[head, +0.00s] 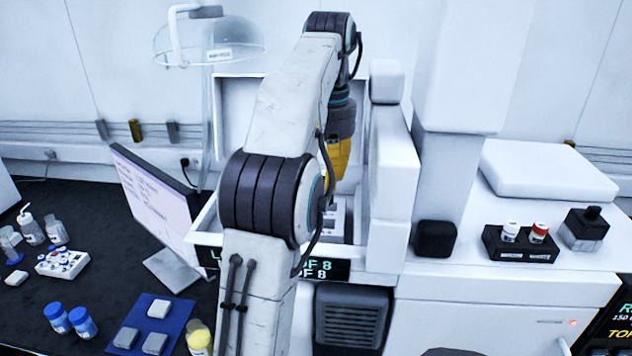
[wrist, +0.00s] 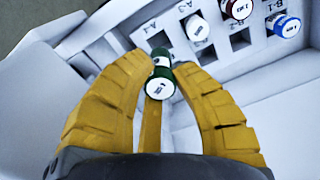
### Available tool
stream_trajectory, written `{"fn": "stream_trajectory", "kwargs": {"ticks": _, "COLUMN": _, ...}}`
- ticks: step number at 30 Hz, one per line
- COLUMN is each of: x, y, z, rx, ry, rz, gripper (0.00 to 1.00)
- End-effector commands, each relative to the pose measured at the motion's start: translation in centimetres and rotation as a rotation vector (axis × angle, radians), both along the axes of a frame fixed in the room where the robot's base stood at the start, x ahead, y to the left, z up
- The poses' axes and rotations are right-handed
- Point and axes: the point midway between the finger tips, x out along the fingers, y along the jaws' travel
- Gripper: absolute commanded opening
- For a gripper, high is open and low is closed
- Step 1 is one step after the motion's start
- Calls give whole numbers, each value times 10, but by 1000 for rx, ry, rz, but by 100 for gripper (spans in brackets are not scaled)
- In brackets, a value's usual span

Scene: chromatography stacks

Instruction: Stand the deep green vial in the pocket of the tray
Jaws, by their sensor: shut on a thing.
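The deep green vial (wrist: 160,69) has a pale round top facing the wrist camera. My gripper (wrist: 160,75) is shut on it, with yellow fingers around its sides. The vial's lower end points away toward the white tray (wrist: 217,62), and I cannot tell whether it touches the tray. The tray has square dark pockets with printed labels such as A-3 and B-1. In the head view my gripper (head: 338,158) is partly hidden behind my arm, over the white open-fronted unit, and the vial is hidden there.
In the wrist view, a white-topped vial (wrist: 197,28), a red vial (wrist: 238,8) and a blue vial (wrist: 285,25) stand in tray pockets. The white housing's wall (head: 394,160) rises close to the right of my gripper. A monitor (head: 155,205) stands left.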

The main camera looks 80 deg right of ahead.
Motion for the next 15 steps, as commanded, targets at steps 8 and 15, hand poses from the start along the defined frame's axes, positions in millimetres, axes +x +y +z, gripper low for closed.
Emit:
{"fn": "stream_trajectory", "kwargs": {"ticks": 8, "x": -2, "y": 0, "z": -13, "rx": 2, "ry": 0, "rz": -6, "gripper": 0}}
{"fn": "stream_trajectory", "kwargs": {"ticks": 15, "x": -2, "y": 0, "z": -28, "rx": 3, "ry": -1, "rz": -6, "gripper": 0}}
